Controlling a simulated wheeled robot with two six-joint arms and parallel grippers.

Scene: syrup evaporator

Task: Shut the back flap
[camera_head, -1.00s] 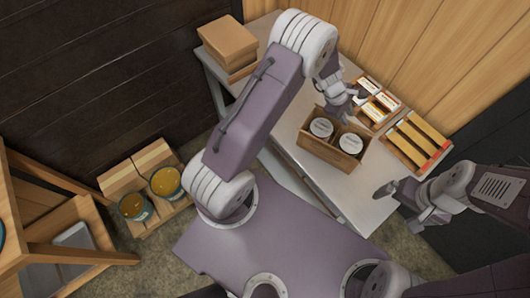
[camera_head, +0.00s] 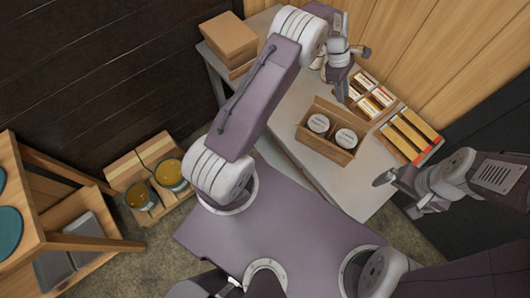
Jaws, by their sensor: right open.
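A brown carton (camera_head: 321,145) stands on the grey table with two pale-lidded cans (camera_head: 319,123) (camera_head: 345,138) inside, their tops uncovered. A brown panel (camera_head: 348,116) rises along the carton's back edge; I cannot tell flap from wall there. My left gripper (camera_head: 343,92) is above the table behind the carton, apart from it, near the wooden wall. Its fingers are small and overlap with the hand, so its opening is unclear. My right gripper (camera_head: 399,194) is open and empty, to the right of the carton near the table's right front edge.
Two wooden trays, one with small packets (camera_head: 374,100) and one with yellow bars (camera_head: 411,135), lie right of the carton. Stacked brown boxes (camera_head: 229,40) stand at the table's back left. The table (camera_head: 283,112) is bare left of the carton.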

